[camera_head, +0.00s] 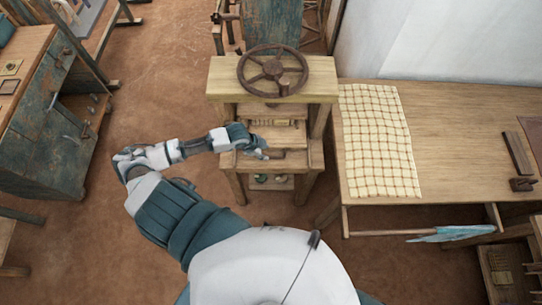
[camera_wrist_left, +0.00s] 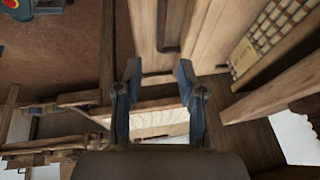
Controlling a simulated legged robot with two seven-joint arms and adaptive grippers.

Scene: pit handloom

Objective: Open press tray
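The wooden press (camera_head: 271,92) stands ahead of me, with a dark handwheel on top. Its tray (camera_head: 294,162) is a light wooden part low in the press opening, with a dark bar handle on it. The handle (camera_wrist_left: 171,36) also shows in the left wrist view, just beyond the fingers. My left gripper (camera_head: 262,153) reaches in from the left to the front of the tray. In the left wrist view the left gripper (camera_wrist_left: 159,76) has its two fingers apart with nothing between them, short of the handle. My right gripper is not in view.
A wooden table (camera_head: 460,110) with a checked cloth (camera_head: 377,140) stands close right of the press. A worn cabinet (camera_head: 45,130) stands at the far left. Small items sit on the press's lower shelf (camera_head: 270,184). The floor between cabinet and press is clear.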

